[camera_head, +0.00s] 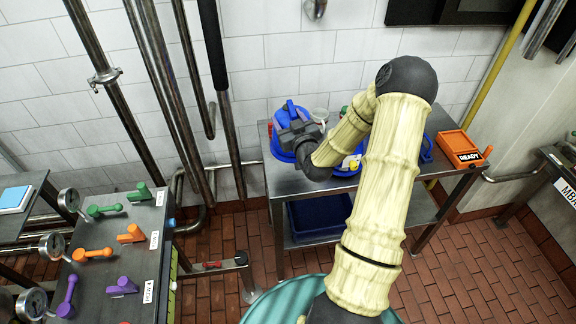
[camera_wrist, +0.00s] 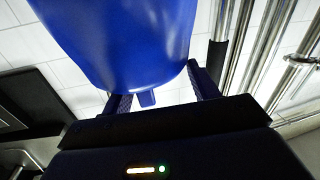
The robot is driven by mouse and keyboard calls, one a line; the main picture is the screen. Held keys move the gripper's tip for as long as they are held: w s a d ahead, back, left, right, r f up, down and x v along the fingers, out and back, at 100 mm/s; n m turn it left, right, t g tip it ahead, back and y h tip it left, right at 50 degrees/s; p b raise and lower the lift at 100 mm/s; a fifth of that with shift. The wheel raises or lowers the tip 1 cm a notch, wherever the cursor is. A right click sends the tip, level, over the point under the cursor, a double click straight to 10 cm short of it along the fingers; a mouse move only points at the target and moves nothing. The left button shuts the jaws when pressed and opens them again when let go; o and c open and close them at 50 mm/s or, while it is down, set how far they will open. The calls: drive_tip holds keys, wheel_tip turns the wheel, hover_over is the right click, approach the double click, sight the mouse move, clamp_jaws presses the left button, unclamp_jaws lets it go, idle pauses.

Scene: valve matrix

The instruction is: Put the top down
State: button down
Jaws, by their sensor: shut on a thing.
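My gripper (camera_head: 290,124) is over the left end of the metal table. It is shut on a smooth blue top (camera_wrist: 125,40), which fills the upper middle of the wrist view between the two fingers (camera_wrist: 160,92). In the head view, part of a blue thing (camera_head: 290,107) shows at the gripper, probably this same top. Its underside and any contact with what lies below are hidden by my gripper and arm.
The metal table (camera_head: 262,128) also holds blue items partly behind my arm and an orange box marked READY (camera_head: 458,146) at the right. A blue bin (camera_head: 318,214) sits on its lower shelf. A bench with coloured valve handles (camera_head: 105,210) stands left. Vertical pipes (camera_head: 165,90) rise near the table's left.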

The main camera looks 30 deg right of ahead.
drive_tip(key=shift+w, duration=0.2)
drive_tip(key=shift+s+d+r, duration=0.1)
drive_tip(key=shift+s, duration=0.3)
drive_tip(key=shift+w+d+n+y+b, duration=0.2)
drive_tip(key=shift+n+y+b, duration=0.3)
drive_tip(key=shift+y+b, duration=0.45)
drive_tip(key=shift+d+n+y+b, duration=0.1)
drive_tip(key=shift+n+y+b, duration=0.6)
drive_tip(key=shift+y+b, duration=0.4)
drive_tip(key=y+b, duration=0.1)
drive_tip(key=s+n+y+b, duration=0.1)
drive_tip(key=shift+d+g+b, duration=0.2)
drive_tip(key=shift+g+b, duration=0.1)
drive_tip(key=shift+s+n+y, duration=0.1)
drive_tip(key=shift+n+y, duration=0.2)
drive_tip(key=shift+y, duration=0.05)
drive_tip(key=shift+f+p, duration=0.45)
drive_tip(key=shift+f, duration=2.4)
